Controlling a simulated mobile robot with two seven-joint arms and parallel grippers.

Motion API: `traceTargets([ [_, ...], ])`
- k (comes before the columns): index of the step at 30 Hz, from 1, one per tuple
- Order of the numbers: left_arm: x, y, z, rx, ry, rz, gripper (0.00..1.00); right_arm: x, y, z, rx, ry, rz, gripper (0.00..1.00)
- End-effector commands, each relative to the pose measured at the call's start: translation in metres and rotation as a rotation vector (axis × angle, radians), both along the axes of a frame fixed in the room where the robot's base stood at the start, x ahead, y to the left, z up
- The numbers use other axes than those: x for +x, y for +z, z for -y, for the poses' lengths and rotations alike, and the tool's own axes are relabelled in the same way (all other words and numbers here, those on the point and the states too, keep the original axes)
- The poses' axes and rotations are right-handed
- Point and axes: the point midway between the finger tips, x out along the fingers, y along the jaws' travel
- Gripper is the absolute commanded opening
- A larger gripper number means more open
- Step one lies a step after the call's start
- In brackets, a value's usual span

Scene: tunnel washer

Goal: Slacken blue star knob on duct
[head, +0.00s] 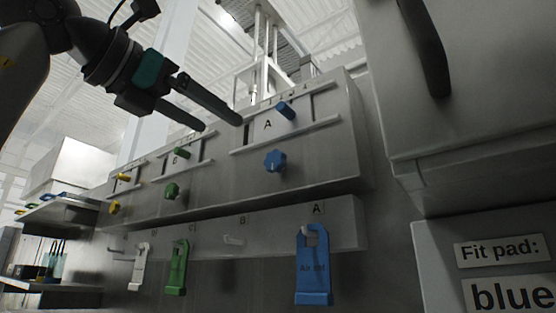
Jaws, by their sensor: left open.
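The blue star knob (275,161) sits on the front of the grey duct (222,178), below a panel marked A. A blue cylindrical handle (286,110) sticks out above it. My left gripper (222,124) comes in from the upper left. Its two dark fingers are apart with nothing between them. In the picture it is up and left of the blue star knob, apart from it. My right gripper is not in view.
A green knob (172,190) and a yellow knob (114,207) sit further left. Below, a blue pad (313,266), a green pad (178,268) and a white pad (139,267) hang on a rail. A large grey cabinet (465,90) with a dark handle stands at the right.

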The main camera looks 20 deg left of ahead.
Motion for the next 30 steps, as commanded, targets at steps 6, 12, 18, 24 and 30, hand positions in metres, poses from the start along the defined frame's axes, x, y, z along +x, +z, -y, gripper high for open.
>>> traceTargets([
  [6, 0.036, 0.000, 0.014, 0.004, -0.002, -0.007, 0.89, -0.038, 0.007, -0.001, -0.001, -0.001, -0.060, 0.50],
  [12, 0.078, 0.001, 0.030, 0.003, -0.004, -0.006, 0.89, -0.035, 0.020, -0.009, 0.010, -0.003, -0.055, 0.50],
  [18, 0.114, 0.001, 0.043, 0.003, -0.005, -0.005, 0.89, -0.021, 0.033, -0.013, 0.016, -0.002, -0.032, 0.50],
  [24, 0.134, 0.000, 0.050, 0.002, -0.004, -0.003, 0.89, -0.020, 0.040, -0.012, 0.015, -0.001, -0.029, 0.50],
  [30, 0.139, -0.001, 0.052, 0.003, -0.004, -0.002, 0.89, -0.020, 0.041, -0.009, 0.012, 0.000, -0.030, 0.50],
])
